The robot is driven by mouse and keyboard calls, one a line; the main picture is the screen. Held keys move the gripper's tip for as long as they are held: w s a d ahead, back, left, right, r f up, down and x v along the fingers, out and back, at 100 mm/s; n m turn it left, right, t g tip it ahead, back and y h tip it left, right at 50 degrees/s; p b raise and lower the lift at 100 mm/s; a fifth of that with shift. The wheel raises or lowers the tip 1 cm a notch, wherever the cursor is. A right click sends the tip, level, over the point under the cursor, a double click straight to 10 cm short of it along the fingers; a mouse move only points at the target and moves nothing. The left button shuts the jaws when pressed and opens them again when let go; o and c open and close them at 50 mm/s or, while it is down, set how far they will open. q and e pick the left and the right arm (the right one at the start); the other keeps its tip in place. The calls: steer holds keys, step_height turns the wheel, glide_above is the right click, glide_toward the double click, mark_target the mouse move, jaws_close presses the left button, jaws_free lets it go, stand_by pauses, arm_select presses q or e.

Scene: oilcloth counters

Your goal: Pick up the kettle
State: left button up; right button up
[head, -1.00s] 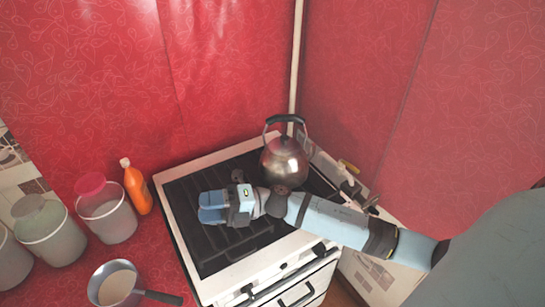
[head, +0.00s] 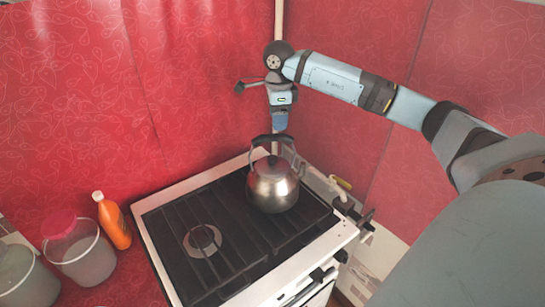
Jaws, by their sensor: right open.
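The kettle (head: 273,187) is a shiny metal one with a dark-topped arched handle. It stands upright at the back right of the stove (head: 160,245). My right gripper (head: 280,124) points down directly above the kettle's handle in the picture, with its blue fingers close to the handle's top. It is open and holds nothing. I cannot tell whether the fingers touch the handle or stand behind it. My left gripper is not in view.
An orange bottle (head: 113,221), a pink-lidded bucket (head: 82,258) and another container (head: 25,283) stand left of the stove. Red patterned walls meet behind the kettle, with a pale pipe (head: 279,30) in the corner. The stove's front left is clear.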

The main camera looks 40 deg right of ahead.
step_height(320, 180, down, 4)
steer(key=shift+f+p, duration=0.1)
steer(key=shift+p, duration=0.2)
steer(key=f, duration=0.1)
steer(key=f+p, duration=0.1)
steer(key=f, duration=0.2)
steer(key=shift+w+a+f+p, duration=0.1)
steer(key=shift+w+a+p, duration=0.2)
steer(key=shift+p, duration=0.1)
steer(key=shift+d+f, duration=0.1)
steer(key=shift+f, duration=0.35)
steer(key=shift+c, duration=0.2)
jaws_close()
steer(key=shift+r, duration=0.15)
